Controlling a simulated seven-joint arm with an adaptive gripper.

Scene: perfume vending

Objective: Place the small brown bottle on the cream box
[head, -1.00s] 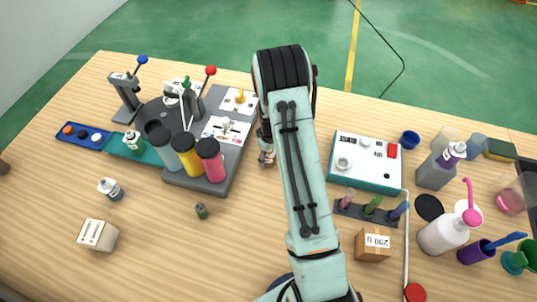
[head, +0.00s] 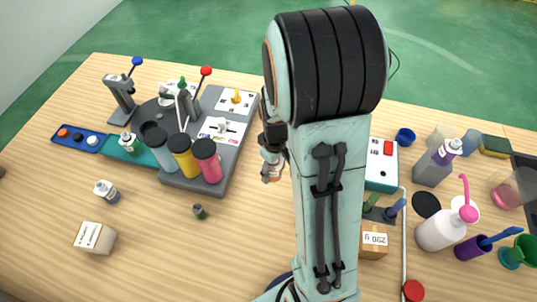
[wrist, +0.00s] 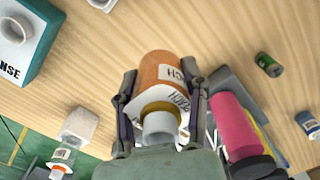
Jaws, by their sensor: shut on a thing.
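The small brown bottle (wrist: 163,70) is orange-brown with a white label and a pale neck. My gripper (wrist: 158,92) is shut on it, one finger on each side. The cream box (head: 95,238), with a printed label, stands at the left front of the table, well apart from my gripper. I do not see that box in the wrist view.
A dark grey stand with grey, yellow and pink cups (head: 206,160) lies left of my gripper. A brown box (head: 374,241) is at right. Wood around the cream box is clear.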

